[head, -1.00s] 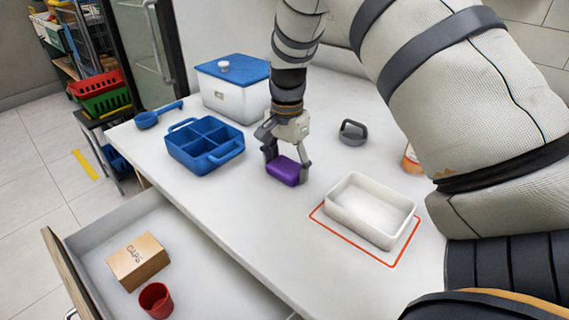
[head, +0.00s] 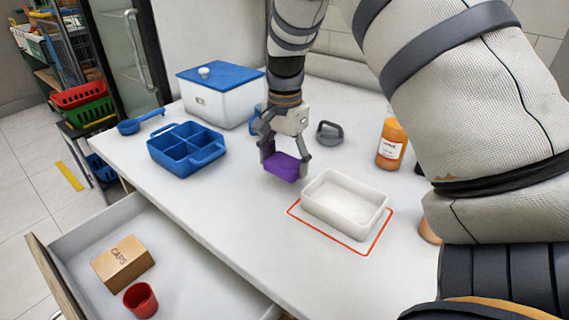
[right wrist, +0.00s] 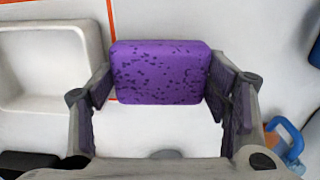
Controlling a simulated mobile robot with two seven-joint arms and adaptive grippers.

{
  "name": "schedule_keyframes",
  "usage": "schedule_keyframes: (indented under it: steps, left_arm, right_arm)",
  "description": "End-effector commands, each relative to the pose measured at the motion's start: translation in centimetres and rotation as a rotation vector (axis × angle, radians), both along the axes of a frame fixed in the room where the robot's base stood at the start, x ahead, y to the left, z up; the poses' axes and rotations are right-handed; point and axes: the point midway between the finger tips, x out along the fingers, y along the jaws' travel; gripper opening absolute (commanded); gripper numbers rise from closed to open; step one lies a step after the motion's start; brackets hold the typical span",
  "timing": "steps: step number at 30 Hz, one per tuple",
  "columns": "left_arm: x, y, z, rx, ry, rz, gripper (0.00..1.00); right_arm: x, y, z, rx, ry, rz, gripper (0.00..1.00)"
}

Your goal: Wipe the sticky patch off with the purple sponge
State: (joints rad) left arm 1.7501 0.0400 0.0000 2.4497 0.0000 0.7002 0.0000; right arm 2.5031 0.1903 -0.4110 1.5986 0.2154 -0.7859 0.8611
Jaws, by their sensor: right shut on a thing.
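The purple sponge (head: 283,167) is held between the fingers of my right gripper (head: 286,163), low over the white counter, left of the white tray. I cannot tell whether it touches the counter. In the right wrist view, the speckled sponge (right wrist: 160,72) lies across the far ends of the right gripper's fingers (right wrist: 163,88). I cannot make out a sticky patch in either view. My left gripper is not in view.
The white tray (head: 375,222) stands inside a red outline. A blue divided caddy (head: 187,148), a blue-lidded box (head: 225,105), a grey handled object (head: 329,133) and an orange bottle (head: 391,142) stand around. An open drawer (head: 180,275) holds a box and red cup.

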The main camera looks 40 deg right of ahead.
Motion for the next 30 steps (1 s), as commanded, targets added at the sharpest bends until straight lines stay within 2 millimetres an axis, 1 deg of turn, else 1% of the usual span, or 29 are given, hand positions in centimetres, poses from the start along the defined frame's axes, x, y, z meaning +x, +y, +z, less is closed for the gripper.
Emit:
schedule_keyframes:
  steps: [9,15,30]
  left_arm:
    - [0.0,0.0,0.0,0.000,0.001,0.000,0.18]
    - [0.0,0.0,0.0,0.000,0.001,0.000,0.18]
    - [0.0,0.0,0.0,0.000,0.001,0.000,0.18]
  right_arm:
    - [-0.3,0.0,3.0,-0.002,-0.002,0.007,0.40]
    - [-0.5,0.0,4.3,0.000,-0.001,0.010,0.40]
    - [-0.5,0.0,4.5,-0.001,-0.001,0.011,0.40]
